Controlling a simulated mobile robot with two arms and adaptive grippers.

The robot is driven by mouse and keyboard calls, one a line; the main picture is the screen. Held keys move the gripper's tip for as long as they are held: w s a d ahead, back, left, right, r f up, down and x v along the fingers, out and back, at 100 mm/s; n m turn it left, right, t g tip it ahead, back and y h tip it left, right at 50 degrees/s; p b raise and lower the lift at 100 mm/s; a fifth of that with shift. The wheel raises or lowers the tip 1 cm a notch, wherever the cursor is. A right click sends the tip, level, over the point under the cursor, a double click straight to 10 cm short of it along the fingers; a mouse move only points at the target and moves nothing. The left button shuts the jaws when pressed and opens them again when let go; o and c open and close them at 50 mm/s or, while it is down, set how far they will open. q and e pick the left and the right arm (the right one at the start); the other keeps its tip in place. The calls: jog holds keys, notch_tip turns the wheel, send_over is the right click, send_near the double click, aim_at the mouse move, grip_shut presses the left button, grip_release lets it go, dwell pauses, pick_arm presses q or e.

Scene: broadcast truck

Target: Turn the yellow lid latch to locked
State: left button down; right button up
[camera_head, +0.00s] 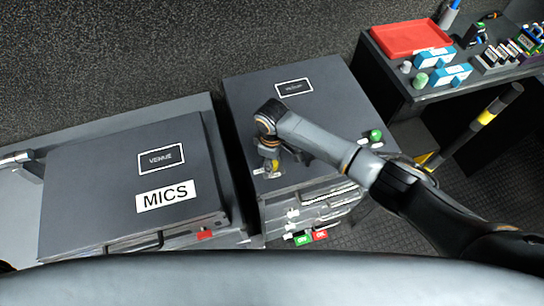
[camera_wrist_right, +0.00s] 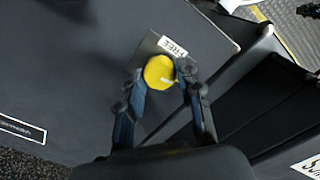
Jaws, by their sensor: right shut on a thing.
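The yellow lid latch (camera_wrist_right: 159,72) is a round knob on a small plate at the edge of a dark grey case lid (camera_head: 245,95). A white label reading FREE (camera_wrist_right: 173,47) lies just beyond it in the wrist view. My right gripper (camera_wrist_right: 160,80) is shut on the latch, with one finger on each side. In the head view my right gripper (camera_head: 269,163) reaches down to the lid's front left corner and mostly hides the latch.
A case labelled MICS (camera_head: 166,195) stands to the left. A green knob (camera_head: 375,135) sits at the lid's right side. Green and red tags (camera_head: 311,237) hang at the case's front. A bench with a red tray (camera_head: 410,39) and small boxes is at the upper right.

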jog(key=shift+m+p, duration=0.3)
jog(key=shift+m, duration=0.2)
jog(key=o, duration=1.1)
jog(key=shift+o, duration=0.2)
notch_tip(320, 180, up, 12)
